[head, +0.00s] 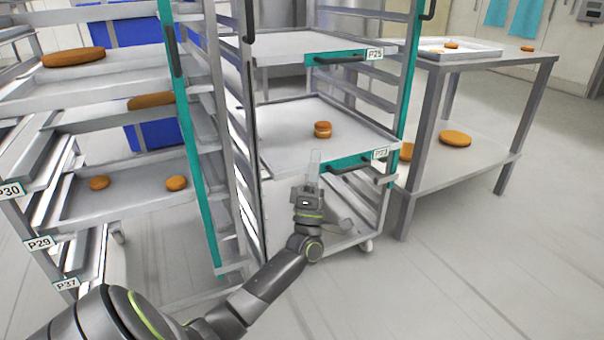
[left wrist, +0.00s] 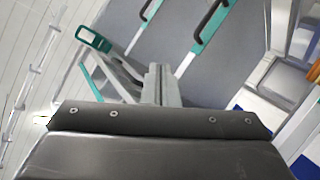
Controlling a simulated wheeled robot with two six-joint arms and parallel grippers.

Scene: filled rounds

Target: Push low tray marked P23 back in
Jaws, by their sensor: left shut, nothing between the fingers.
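The low tray marked P23 (head: 281,142) is in the middle rack in the head view. Its teal front (head: 345,164) has a dark handle and a white label (head: 380,154), and it stands out in front of the rack's posts. One round filled bun (head: 322,129) sits on it. My left gripper (head: 314,160) is shut and empty, its fingers upright in front of the left part of the tray's front edge. I cannot tell whether they touch it. My right gripper is not in view.
Tray P25 (head: 300,46) is above in the same rack. A rack with trays P30, P29 and P37 (head: 110,195) stands at left, holding several rounds. A grey table (head: 480,67) with rounds on two levels stands at right. The floor in front (head: 450,290) is clear.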

